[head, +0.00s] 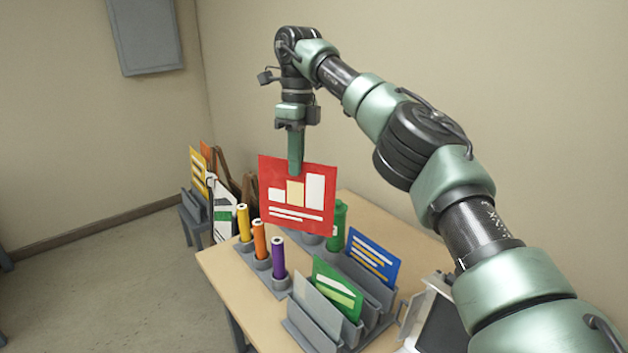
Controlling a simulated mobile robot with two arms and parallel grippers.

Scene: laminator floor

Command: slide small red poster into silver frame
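The small red poster (283,212), with white and cream blocks printed on it, hangs upright in the air above the table. My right gripper (296,167) points down and is shut on the poster's top edge. A silver-edged thing with a dark panel (440,325) stands at the table's lower right; my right arm and the picture's edge hide part of it, so I cannot tell if it is the silver frame. My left gripper is not in view.
On the wooden table (225,268), a grey slotted rack (312,328) holds green, blue and grey cards. Yellow, orange and purple tubes (260,240) stand in a grey holder, and a green tube (337,225) stands behind. More posters and brown frames (222,180) lean beyond the table.

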